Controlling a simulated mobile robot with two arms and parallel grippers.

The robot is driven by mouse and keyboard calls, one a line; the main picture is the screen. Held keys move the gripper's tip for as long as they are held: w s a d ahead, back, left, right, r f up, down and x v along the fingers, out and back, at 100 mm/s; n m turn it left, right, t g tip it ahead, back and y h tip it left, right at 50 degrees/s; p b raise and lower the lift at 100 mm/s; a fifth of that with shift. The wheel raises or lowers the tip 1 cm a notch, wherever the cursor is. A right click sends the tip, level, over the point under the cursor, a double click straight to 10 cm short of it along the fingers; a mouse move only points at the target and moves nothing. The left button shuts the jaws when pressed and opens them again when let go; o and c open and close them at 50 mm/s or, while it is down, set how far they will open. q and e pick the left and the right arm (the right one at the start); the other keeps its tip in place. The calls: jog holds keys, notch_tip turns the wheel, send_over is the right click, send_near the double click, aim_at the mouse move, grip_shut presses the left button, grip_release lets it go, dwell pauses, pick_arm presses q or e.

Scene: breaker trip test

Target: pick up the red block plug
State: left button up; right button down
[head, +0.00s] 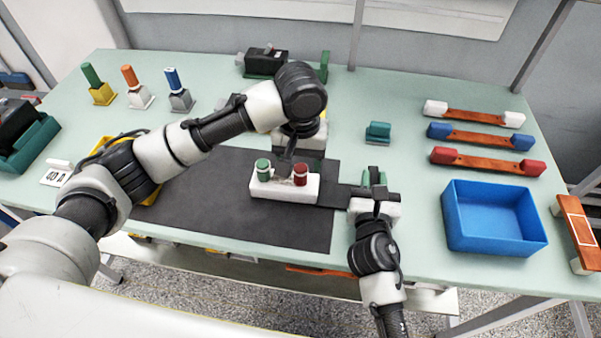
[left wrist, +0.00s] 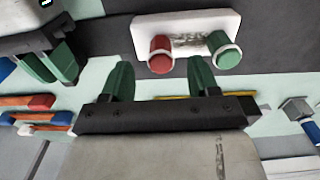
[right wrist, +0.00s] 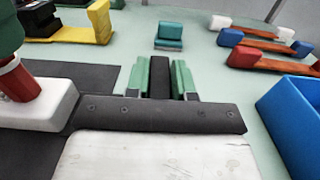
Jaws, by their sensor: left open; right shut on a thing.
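The red block plug (head: 300,174) stands upright in a white block (head: 285,188) on the dark mat, beside a green plug (head: 263,168). In the left wrist view the red plug (left wrist: 160,52) shows between the fingertips of my left gripper (left wrist: 160,66), which is open; I see no contact. In the head view my left wrist hangs just behind the block. My right gripper (right wrist: 160,78) is shut on a dark bar (right wrist: 160,70), right of the white block. What the bar joins to is unclear. The red plug also shows at the left edge of the right wrist view (right wrist: 18,82).
A blue bin (head: 493,215) stands on the right. Several orange bars with coloured ends (head: 475,138) lie behind it. A teal block (head: 378,132) stands behind my right gripper. Coloured plugs on stands (head: 135,88) are at the back left. The mat (head: 240,220) is bare in front.

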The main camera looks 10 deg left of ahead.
aim_at(300, 169)
pick_arm(q)
jog(key=shift+w+f, duration=0.2)
jog(key=shift+f, duration=2.85)
jog(key=c, duration=1.1)
